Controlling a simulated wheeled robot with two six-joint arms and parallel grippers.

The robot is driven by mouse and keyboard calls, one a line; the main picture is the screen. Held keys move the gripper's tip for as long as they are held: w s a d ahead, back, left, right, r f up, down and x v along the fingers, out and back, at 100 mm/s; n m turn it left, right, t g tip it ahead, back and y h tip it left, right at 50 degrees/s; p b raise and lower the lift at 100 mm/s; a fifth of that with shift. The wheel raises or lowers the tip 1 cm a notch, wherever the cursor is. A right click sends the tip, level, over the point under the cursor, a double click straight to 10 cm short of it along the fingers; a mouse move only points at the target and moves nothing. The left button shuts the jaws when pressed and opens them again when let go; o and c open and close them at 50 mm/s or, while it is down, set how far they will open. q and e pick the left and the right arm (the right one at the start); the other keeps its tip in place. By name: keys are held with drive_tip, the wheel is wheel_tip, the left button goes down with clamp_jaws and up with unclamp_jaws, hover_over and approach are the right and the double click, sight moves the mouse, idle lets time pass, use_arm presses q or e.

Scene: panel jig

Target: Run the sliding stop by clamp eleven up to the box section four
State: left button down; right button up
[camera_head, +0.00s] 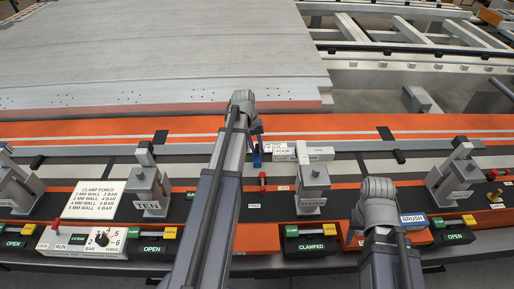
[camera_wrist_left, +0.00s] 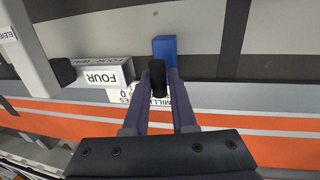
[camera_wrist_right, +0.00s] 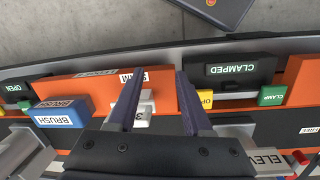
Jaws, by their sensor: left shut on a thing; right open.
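The sliding stop is a blue block (camera_head: 257,160) with a black knob, on the rail left of clamp eleven (camera_head: 311,182); it also shows in the left wrist view (camera_wrist_left: 165,47). My left gripper (camera_wrist_left: 158,80) is shut on the stop's black knob. Box section four (camera_wrist_left: 100,72), a pale bar with a FOUR label, lies beside the stop; it also shows in the head view (camera_head: 318,153). A small gap shows between its end and the blue block. My right gripper (camera_wrist_right: 155,80) is open and empty, over an orange tray with a white block marked 3.
A millimetre scale (camera_wrist_left: 130,95) lies by the stop, partly hidden by my fingers. Clamp ten (camera_head: 147,182) stands to the left. A blue brush box (camera_wrist_right: 62,113) and a CLAMPED display (camera_wrist_right: 238,70) flank my right gripper. A red-topped pin (camera_head: 262,181) stands near the stop.

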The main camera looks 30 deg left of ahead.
use_arm(q)
drive_tip(key=w+d, duration=0.1)
drive_tip(key=d, duration=0.1)
drive_tip(key=w+d, duration=0.1)
drive_tip(key=d, duration=0.1)
drive_tip(key=shift+w+d, duration=0.1)
drive_tip(key=shift+w, duration=0.2)
drive_tip(key=c, duration=0.7)
unclamp_jaws()
drive_tip(key=shift+r, duration=0.1)
drive_tip(key=r+p, duration=0.2)
drive_tip(key=a+r+p, duration=0.1)
drive_tip(key=r+p, duration=0.2)
drive_tip(key=s+r+p, duration=0.1)
drive_tip(key=r+p, duration=0.1)
drive_tip(key=shift+a+r+p, duration=0.2)
drive_tip(key=shift+p, duration=0.1)
